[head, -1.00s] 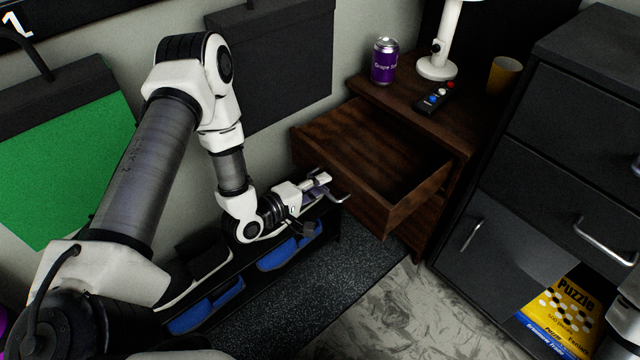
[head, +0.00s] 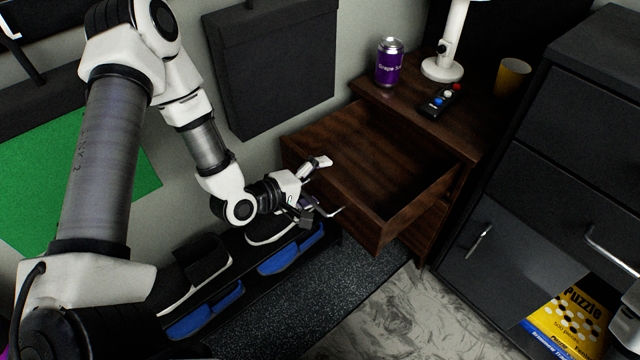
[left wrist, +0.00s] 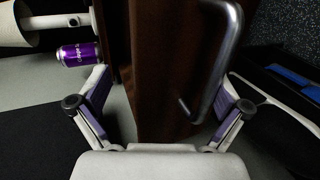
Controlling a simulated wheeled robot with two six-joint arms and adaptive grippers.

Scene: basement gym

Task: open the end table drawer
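The dark brown wooden end table (head: 475,125) stands against the wall right of centre in the head view. Its upper drawer (head: 335,190) is pulled well out, and its inside shows empty. The drawer's silver bar handle (head: 333,211) is on the front; it also shows large in the left wrist view (left wrist: 232,55). My left gripper (head: 313,190) is open at the drawer front. In the left wrist view its spread fingers (left wrist: 163,100) stand either side of the drawer front's edge and handle, not clamped on it. I cannot tell whether a finger touches the handle.
A dark cabinet (head: 530,180) is close on the right. A low shoe rack (head: 262,255) lies below my left arm.

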